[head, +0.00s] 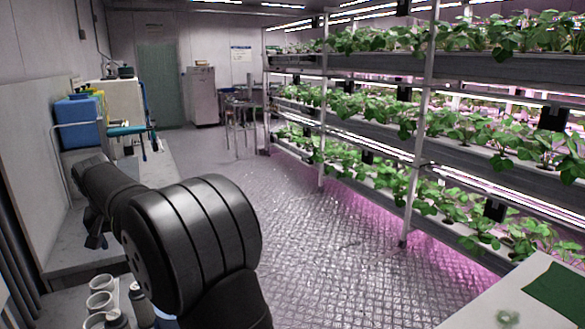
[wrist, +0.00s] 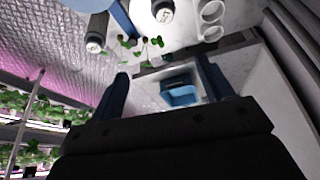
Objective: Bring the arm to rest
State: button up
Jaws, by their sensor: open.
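My arm is dark and bent, and it fills the lower left of the head view. My gripper (wrist: 163,66) shows in the wrist view with its two dark blue fingers apart. No object is held between them. In the head view, the dark wrist end (head: 97,240) hangs at the left over the pale bench, and its fingertips are hard to make out.
White cups (head: 100,300) and a dark-capped bottle (head: 141,303) stand at the lower left. A blue bin (head: 78,120) is behind the arm. Planted racks (head: 375,138) line the right. A green mat (head: 557,292) lies on a pale table. The central floor is clear.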

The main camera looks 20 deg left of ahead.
jog(key=w+d+m+t+h, duration=0.1)
jog(key=w+d+m, duration=0.4)
jog(key=w+d, duration=1.8)
jog(key=shift+w+m+h, duration=0.4)
jog(key=shift+w+h, duration=0.1)
jog(key=shift+w, duration=0.45)
jog(key=s+a+n+y, duration=0.1)
jog(key=s+a+n, duration=0.2)
jog(key=s+a, duration=1)
jog(key=shift+s+a+g, duration=0.25)
jog(key=shift+a+g, duration=0.05)
jog(key=shift+a, duration=0.85)
jog(key=shift+w, duration=0.1)
jog(key=w+d+m+h, duration=0.1)
jog(key=w+d+m, duration=0.2)
jog(key=w+d, duration=1.15)
jog(key=n+y, duration=0.2)
jog(key=n, duration=0.5)
send_over(114, 312)
jog(key=s, duration=0.1)
jog(key=f, duration=0.2)
jog(key=shift+g, duration=0.4)
jog(key=f, duration=1.5)
jog(key=shift+w+d+f, duration=0.1)
jog(key=shift+d+f, duration=0.2)
jog(key=shift+d, duration=0.05)
